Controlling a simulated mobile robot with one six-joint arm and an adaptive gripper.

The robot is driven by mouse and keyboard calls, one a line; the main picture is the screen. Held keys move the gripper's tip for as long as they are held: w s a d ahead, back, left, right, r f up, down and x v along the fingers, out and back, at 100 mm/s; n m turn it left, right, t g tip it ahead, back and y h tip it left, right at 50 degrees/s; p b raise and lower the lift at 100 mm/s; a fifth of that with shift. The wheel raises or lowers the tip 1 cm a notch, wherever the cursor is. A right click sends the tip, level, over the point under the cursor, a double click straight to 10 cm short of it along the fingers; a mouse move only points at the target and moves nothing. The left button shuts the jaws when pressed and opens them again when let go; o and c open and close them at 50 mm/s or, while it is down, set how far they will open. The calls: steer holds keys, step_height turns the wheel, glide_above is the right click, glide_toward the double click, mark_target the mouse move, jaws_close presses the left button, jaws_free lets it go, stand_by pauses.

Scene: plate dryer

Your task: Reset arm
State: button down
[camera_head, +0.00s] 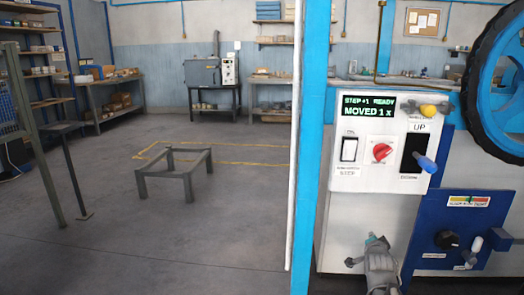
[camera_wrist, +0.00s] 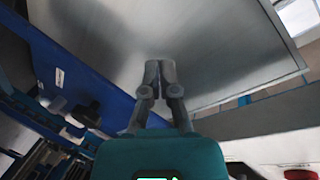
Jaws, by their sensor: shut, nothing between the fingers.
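My gripper (camera_wrist: 158,68) shows in the wrist view with its two grey fingers together and nothing between them. Beyond the fingertips is a large flat grey metal surface (camera_wrist: 200,35); I cannot tell whether they touch it. Part of my arm shows at the bottom of the head view, below the white control panel (camera_head: 345,184). The panel's display (camera_head: 368,107) reads "STEP+1 READY" and "MOVED 1 x".
A blue post (camera_head: 308,150) stands left of the panel. A blue box (camera_head: 455,240) with a black knob is at lower right, below a big blue wheel (camera_head: 495,80). Shelves and benches line the back.

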steer(key=s+a+f+n+g+y+p, duration=0.2)
steer(key=s+a+f+n+g, duration=0.3)
steer(key=s+a+n+g, duration=0.35)
steer(key=s+a+f+n+g+y+p, duration=0.25)
steer(key=s+a+f+n+g, duration=0.3)
steer(key=s+a, duration=0.5)
step_height(320, 180, up, 37)
steer(key=m+p, duration=0.1)
steer(key=p, duration=3.5)
steer(key=shift+w+a+g, duration=0.3)
steer(key=shift+a, duration=0.05)
